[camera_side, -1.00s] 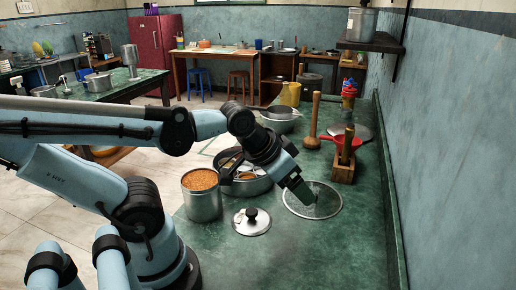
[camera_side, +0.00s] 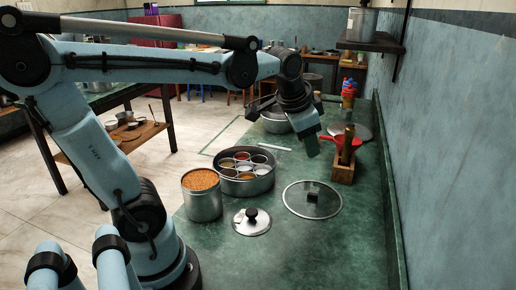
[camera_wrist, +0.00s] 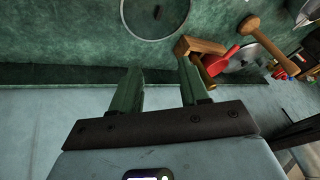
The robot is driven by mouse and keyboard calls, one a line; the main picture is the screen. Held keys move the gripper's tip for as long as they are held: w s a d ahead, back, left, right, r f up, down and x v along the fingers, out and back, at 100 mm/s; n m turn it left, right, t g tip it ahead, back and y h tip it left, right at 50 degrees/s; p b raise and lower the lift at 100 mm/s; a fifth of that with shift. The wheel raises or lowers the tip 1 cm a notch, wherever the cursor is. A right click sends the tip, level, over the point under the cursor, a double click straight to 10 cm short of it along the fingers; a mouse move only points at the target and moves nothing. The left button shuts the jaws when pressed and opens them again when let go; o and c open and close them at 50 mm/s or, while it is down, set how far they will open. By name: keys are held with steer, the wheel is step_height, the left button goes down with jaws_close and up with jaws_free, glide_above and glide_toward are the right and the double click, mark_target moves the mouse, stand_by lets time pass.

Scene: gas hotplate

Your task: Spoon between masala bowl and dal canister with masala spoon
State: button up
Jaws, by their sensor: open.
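The round steel masala box (camera_side: 250,188) stands open on the green counter, with several small bowls of spices inside. The dal canister (camera_side: 203,209) stands to its left and nearer, open and filled with orange dal. My gripper (camera_side: 312,148) is raised above the counter, to the right of and behind the masala box. In the wrist view my gripper (camera_wrist: 160,82) has its two green fingers apart with nothing between them. I cannot make out a masala spoon for certain. A thin pale strip (camera_side: 276,146) lies behind the masala box; what it is I cannot tell.
A glass lid (camera_side: 312,212) and a steel lid (camera_side: 252,228) with a black knob lie on the counter. A wooden block (camera_side: 342,172) with a red utensil (camera_side: 345,143) stands at the right. A steel pot (camera_side: 274,124) is behind. The front counter is clear.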

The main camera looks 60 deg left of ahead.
steer(key=w+a+r+m+g, duration=0.2)
steer(key=w+a, duration=0.4)
steer(key=m+g+y, duration=0.2)
steer(key=m+g, duration=0.3)
steer(key=g, duration=0.1)
glide_above(274, 148)
steer(key=w+d, duration=0.2)
steer(key=w, duration=0.1)
step_height(274, 148, down, 10)
steer(key=shift+w+d+r, duration=0.1)
steer(key=shift+w, duration=0.05)
steer(key=x, duration=0.6)
steer(key=shift+d, duration=0.1)
steer(key=shift+d+x, duration=0.15)
steer(key=shift+x, duration=1.15)
steer(key=shift+d+x, duration=0.1)
steer(key=shift+x, duration=1.25)
steer(key=shift+f, duration=0.25)
steer(key=shift+c, duration=0.3)
jaws_close()
